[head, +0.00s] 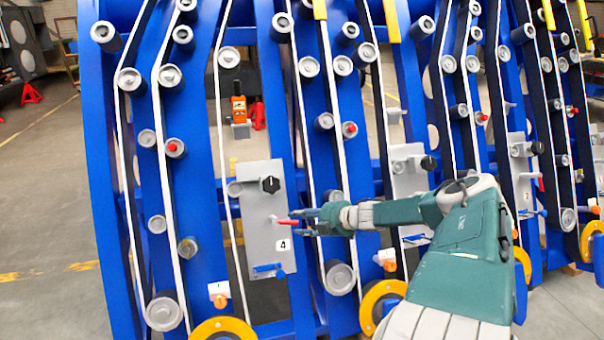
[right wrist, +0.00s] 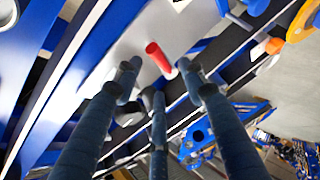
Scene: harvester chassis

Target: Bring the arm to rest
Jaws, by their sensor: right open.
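My right arm (head: 465,235) reaches in from the lower right of the head view, stretched to the left across the blue chassis (head: 105,190). My right gripper (head: 303,220) is open in front of a grey panel (head: 262,215) marked 4. A red peg-like handle (head: 287,222) sticks out of that panel close to the fingertips. In the right wrist view the red handle (right wrist: 160,60) lies just beyond the spread fingers (right wrist: 158,85), with nothing held between them. Whether a finger touches it I cannot tell. My left gripper is not in view.
The panel also carries a black knob (head: 270,184) and a blue lever (head: 267,269). More rollers, belts and yellow-rimmed wheels (head: 222,330) surround the arm. A similar panel (head: 408,170) stands to the right. Open floor (head: 50,220) lies at the left.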

